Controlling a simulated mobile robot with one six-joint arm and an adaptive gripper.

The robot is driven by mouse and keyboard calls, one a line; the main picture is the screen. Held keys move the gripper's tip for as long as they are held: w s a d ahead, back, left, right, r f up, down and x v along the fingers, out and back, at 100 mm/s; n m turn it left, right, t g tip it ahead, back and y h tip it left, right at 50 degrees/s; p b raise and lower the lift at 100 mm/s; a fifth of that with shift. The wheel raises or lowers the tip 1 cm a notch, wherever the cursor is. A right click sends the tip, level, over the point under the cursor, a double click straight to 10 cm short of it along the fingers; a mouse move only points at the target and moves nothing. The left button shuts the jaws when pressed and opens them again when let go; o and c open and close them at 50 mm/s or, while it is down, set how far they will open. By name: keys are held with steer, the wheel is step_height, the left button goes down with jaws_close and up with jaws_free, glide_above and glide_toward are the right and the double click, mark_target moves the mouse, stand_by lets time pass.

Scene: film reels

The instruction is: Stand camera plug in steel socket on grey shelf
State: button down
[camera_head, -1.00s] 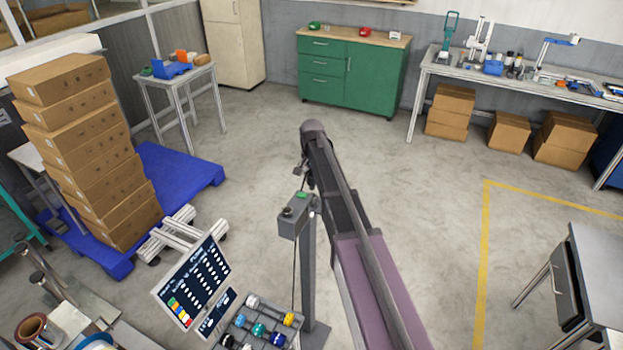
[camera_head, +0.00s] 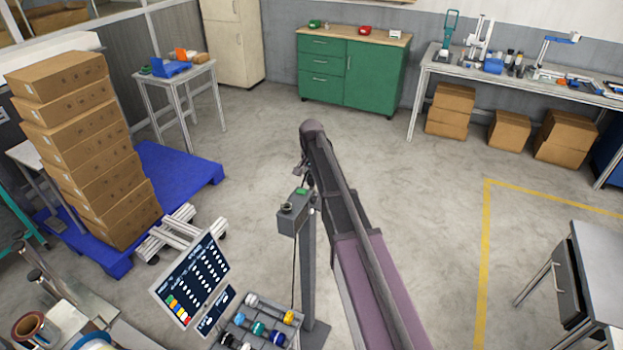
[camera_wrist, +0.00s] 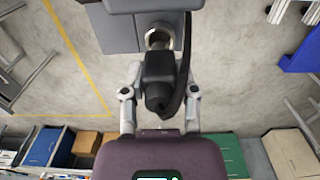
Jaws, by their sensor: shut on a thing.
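In the wrist view my gripper (camera_wrist: 160,77) has a finger on each side of a black camera plug (camera_wrist: 158,68) and is shut on it. A dark strap or cable loops along the plug's right side. Just beyond the plug, a round steel socket ring (camera_wrist: 158,36) shows against a grey shelf-like surface (camera_wrist: 121,34). The plug lines up with the ring and partly covers it; I cannot tell whether it is inside. In the head view my gripper is small and mostly hidden at my arm's far end.
In the head view a grey box (camera_head: 291,222) on a post stands close beside my arm. Stacked cartons (camera_head: 85,150) stand on a blue pallet (camera_head: 185,170).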

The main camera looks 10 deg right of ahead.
mark_target(312, 185)
steer(key=shift+f+b, duration=1.45)
steer(key=shift+f, duration=0.1)
steer(key=shift+c, duration=1.5)
jaws_free()
steer(key=shift+r, duration=0.25)
